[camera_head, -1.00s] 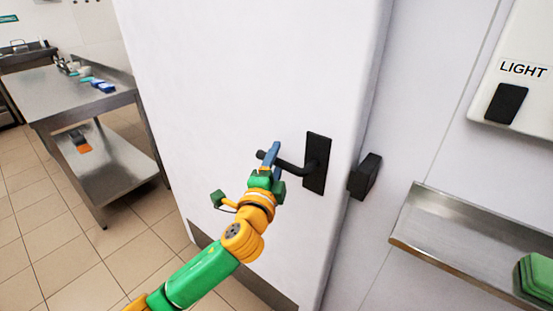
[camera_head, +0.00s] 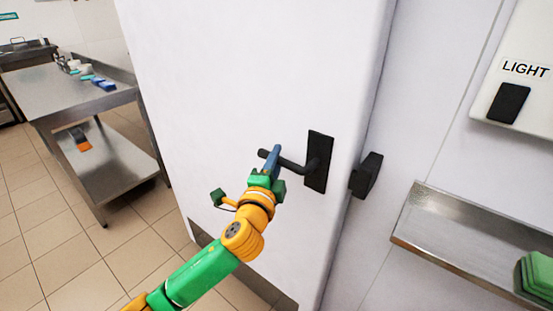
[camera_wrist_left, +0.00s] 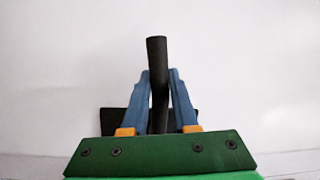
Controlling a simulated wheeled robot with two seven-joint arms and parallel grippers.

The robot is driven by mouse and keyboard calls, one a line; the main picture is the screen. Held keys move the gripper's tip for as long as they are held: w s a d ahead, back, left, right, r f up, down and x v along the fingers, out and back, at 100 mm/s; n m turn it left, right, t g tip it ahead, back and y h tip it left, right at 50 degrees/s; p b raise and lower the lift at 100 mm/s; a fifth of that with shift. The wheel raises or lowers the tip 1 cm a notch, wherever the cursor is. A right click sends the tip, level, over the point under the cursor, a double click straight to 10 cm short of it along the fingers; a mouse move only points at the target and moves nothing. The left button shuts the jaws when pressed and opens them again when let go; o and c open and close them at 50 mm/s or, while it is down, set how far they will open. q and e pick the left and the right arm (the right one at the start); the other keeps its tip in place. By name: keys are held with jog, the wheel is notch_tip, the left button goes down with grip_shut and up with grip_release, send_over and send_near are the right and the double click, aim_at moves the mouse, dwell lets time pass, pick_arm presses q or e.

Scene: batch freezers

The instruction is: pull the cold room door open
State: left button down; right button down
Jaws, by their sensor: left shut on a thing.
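The cold room door (camera_head: 230,90) is a large white panel filling the middle of the head view. Its black lever handle (camera_head: 292,164) sticks out to the left from a black plate (camera_head: 319,162) near the door's right edge. My left gripper (camera_head: 272,157) has its blue fingers shut on the lever near its free end. In the left wrist view the dark lever (camera_wrist_left: 157,55) stands between the two blue fingers of the left gripper (camera_wrist_left: 159,80). The door's thick right edge shows, but I cannot tell whether it stands clear of the frame. My right gripper is not in view.
A black catch (camera_head: 367,176) sits on the wall right of the door edge. A steel shelf (camera_head: 440,226) with green items (camera_head: 538,278) and a light switch (camera_head: 508,102) are further right. A steel table (camera_head: 70,88) stands left, with tiled floor (camera_head: 60,265) before it.

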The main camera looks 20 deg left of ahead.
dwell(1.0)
pick_arm(q)
notch_tip(320, 180, down, 2)
jog(key=n+g+p, duration=0.1)
jog(key=n+p, duration=0.1)
jog(key=n, duration=0.1)
jog(key=shift+s+d, duration=0.1)
jog(key=shift+d, duration=0.05)
jog(key=f+n+g+p, duration=0.1)
jog(key=d+f+n+h+p, duration=0.1)
jog(key=n+p, duration=0.1)
jog(key=shift+s+d+f+n+g, duration=0.1)
jog(key=shift+s+f+n+g, duration=0.1)
jog(key=shift+n+g, duration=0.15)
dwell(0.4)
